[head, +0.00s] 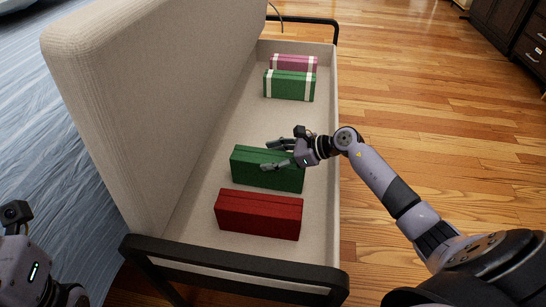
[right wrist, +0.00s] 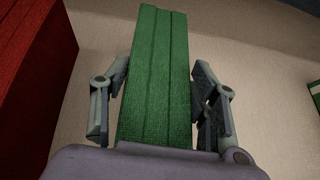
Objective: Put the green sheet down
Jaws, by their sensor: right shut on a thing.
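The green sheet (head: 275,178) is a folded, plain green block in the beige storage tray, between a red folded block and a green one with white bands. My right gripper (head: 280,156) is shut on the green sheet, with one finger on each side of it. In the right wrist view the green sheet (right wrist: 158,75) runs up between the two fingers (right wrist: 160,110). I cannot tell whether its underside touches the tray floor. Part of my left gripper (head: 40,275) shows at the lower left edge; its fingers are not clear.
A red folded block (head: 258,214) lies just in front. A green block with white bands (head: 289,86) and a pink one (head: 293,63) lie at the far end. The tray (head: 322,120) has a beige backrest (head: 160,90) on the left and a dark front rail (head: 235,262).

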